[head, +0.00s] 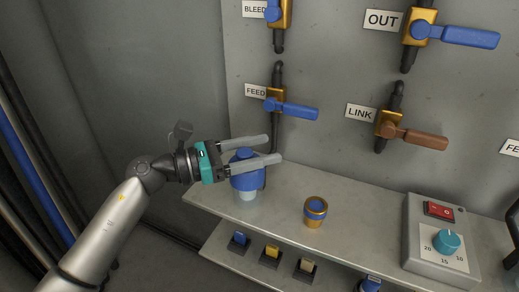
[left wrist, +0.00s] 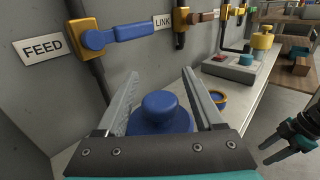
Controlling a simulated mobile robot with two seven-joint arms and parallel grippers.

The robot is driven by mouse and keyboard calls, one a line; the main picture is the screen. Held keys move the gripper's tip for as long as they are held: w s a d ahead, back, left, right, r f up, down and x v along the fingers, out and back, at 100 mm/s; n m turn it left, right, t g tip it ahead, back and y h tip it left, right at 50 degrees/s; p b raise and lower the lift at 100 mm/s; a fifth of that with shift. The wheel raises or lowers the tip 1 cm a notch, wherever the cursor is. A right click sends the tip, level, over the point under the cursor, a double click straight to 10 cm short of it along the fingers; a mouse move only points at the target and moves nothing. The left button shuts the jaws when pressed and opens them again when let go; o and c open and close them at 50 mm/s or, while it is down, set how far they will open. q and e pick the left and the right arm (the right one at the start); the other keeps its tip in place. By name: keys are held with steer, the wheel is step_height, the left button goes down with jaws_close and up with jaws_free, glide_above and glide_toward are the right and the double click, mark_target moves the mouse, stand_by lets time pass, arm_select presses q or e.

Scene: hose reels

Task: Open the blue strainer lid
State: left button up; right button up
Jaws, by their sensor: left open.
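The blue strainer lid (head: 249,179), with a round knob on top, sits on a clear strainer body (head: 247,196) at the left end of the grey shelf. In the left wrist view the lid (left wrist: 159,110) shows between my fingers. My left gripper (head: 274,148) is open, with one finger on each side of the lid's knob. I cannot tell whether either finger touches it. The lower finger hides part of the lid in the head view. What looks like my right gripper (left wrist: 290,143) is at the right edge of the left wrist view, away from the strainer.
A brass ring with a blue band (head: 315,211) stands on the shelf (head: 370,222) to the right. A control box (head: 437,240) is further right. The FEED valve's blue handle (head: 292,110) juts from the panel above the strainer. Small coloured pieces sit on a lower ledge.

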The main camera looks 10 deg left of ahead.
arm_select(q)
jaws_close()
stand_by(0.5)
stand_by(0.8)
